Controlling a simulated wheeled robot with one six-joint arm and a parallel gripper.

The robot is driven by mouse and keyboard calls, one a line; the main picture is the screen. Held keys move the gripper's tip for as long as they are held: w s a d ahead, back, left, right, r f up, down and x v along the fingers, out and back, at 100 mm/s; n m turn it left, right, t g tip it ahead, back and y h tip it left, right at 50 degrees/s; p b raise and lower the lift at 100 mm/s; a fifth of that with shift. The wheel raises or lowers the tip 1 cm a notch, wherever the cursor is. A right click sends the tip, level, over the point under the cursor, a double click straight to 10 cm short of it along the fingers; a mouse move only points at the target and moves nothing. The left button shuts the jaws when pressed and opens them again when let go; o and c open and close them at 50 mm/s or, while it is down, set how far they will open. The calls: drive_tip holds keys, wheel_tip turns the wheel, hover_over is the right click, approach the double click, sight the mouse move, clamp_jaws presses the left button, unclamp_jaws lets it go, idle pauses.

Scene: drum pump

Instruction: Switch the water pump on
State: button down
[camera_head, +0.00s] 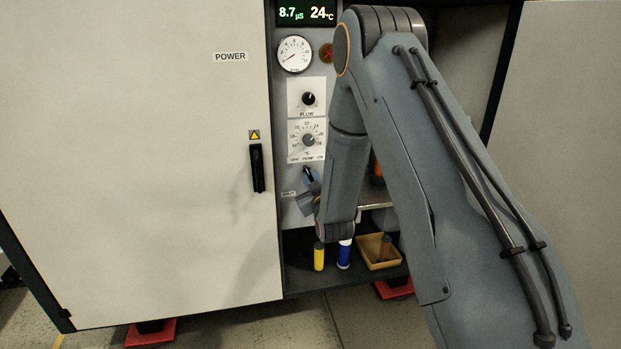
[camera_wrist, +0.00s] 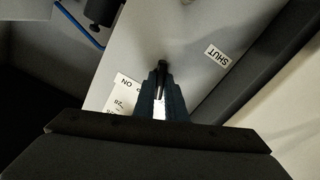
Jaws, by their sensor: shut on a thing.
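The black pump switch (camera_head: 306,172) is on the grey control panel, just under the "OFF PUMP ON" label (camera_head: 306,159). My gripper (camera_head: 311,181) is at the switch, with its blue fingers reaching up to it from below right. In the wrist view the fingers (camera_wrist: 161,92) are closed on the dark switch handle (camera_wrist: 162,67), whose end sticks out past the fingertips. The "ON" end of the label (camera_wrist: 126,82) shows left of the fingers. My fingers hide part of the switch, and its exact angle is hard to tell.
Above the switch are a temperature dial (camera_head: 308,140), a flow knob (camera_head: 308,98), a gauge (camera_head: 295,54) and a lit display (camera_head: 306,12). A cabinet door with a black handle (camera_head: 257,168) is to the left.

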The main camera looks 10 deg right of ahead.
drive_tip(key=m+p, duration=0.1)
drive_tip(key=m, duration=0.9)
drive_tip(key=shift+m+p, duration=0.3)
drive_tip(key=shift+p, duration=0.1)
idle(0.3)
drive_tip(key=c, duration=1.8)
unclamp_jaws()
drive_tip(key=shift+d, duration=0.1)
drive_tip(key=shift+s, duration=0.1)
drive_tip(key=s, duration=0.7)
drive_tip(key=shift+s+p, duration=0.3)
